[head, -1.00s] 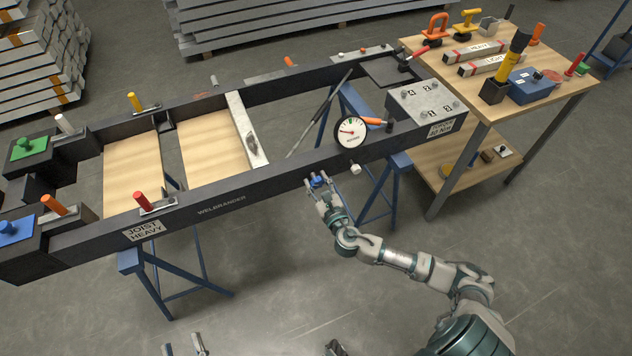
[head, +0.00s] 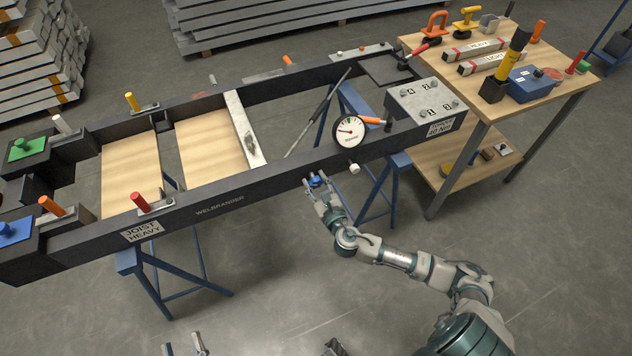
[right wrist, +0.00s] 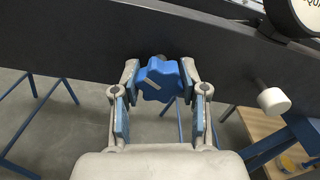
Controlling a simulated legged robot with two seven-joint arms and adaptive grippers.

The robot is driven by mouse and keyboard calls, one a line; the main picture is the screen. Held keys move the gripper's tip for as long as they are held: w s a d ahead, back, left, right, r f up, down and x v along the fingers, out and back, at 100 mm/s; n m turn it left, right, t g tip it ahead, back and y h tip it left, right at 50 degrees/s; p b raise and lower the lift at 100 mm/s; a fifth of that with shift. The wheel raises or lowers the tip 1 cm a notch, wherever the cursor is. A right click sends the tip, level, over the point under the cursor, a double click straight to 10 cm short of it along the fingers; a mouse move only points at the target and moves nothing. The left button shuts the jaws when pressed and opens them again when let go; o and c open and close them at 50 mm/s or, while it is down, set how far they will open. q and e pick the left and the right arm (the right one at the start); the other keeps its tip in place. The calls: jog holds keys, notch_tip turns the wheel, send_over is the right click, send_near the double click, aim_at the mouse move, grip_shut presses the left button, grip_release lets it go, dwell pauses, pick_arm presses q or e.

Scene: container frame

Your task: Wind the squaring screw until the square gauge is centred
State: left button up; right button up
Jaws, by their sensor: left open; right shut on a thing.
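The square gauge (head: 350,131) is a white round dial with a black rim on the near rail of the frame. Its needle points toward the left side of the dial; the exact reading is too small to tell. In the right wrist view only the gauge's lower edge (right wrist: 292,20) shows. The squaring screw's blue lobed knob (right wrist: 160,80) sticks out from the rail's outer face, left of and below the gauge. My right gripper (head: 316,184) is shut on this knob, one finger on each side. My left gripper (head: 184,344) is open and empty at the bottom edge, away from the frame.
A white knob (head: 355,168) sticks out close to the right of my right gripper. The dark frame (head: 250,195) rests on blue trestles (head: 185,275). A wooden bench (head: 565,95) with tools stands at the right. The floor before the frame is clear.

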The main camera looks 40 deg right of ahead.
jog(key=shift+w+r, duration=0.1)
jog(key=shift+r, duration=0.4)
jog(key=o, duration=1.2)
jog(key=shift+a, duration=0.1)
jog(key=shift+c, duration=0.2)
jog(key=shift+f, duration=0.1)
jog(key=shift+s+f, duration=0.15)
jog(key=shift+s, duration=0.05)
jog(key=shift+s+a, duration=0.1)
jog(key=shift+s, duration=0.2)
jog(key=v, duration=1.1)
jog(key=shift+a, duration=0.1)
